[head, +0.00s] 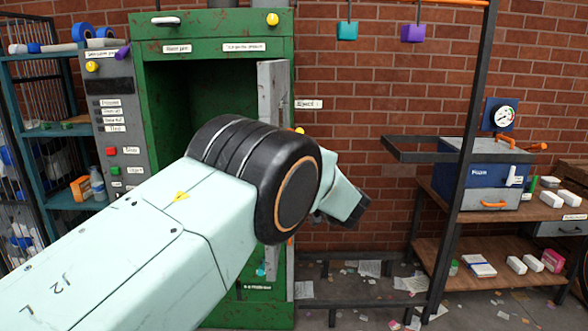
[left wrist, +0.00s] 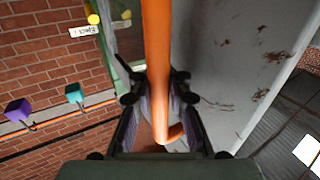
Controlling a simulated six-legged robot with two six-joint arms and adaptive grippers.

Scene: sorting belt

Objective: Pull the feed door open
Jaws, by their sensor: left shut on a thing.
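The feed door (head: 272,92) is a scuffed grey panel at the right side of the green cabinet's opening. It stands swung outward, and the dark inside of the cabinet shows to its left. In the left wrist view the door (left wrist: 225,60) fills the right side, with rusty scratches. Its orange bar handle (left wrist: 156,45) runs between the fingers of my left gripper (left wrist: 158,88), which is shut on it. In the head view my left arm crosses in front of the door's lower part and hides the grip. My right gripper is not in view.
The green cabinet (head: 220,20) stands against a brick wall, with a grey button panel (head: 112,125) on its left. A dark post (head: 462,150) and a wooden bench (head: 545,208) with a blue box (head: 486,178) are at the right. Papers litter the floor.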

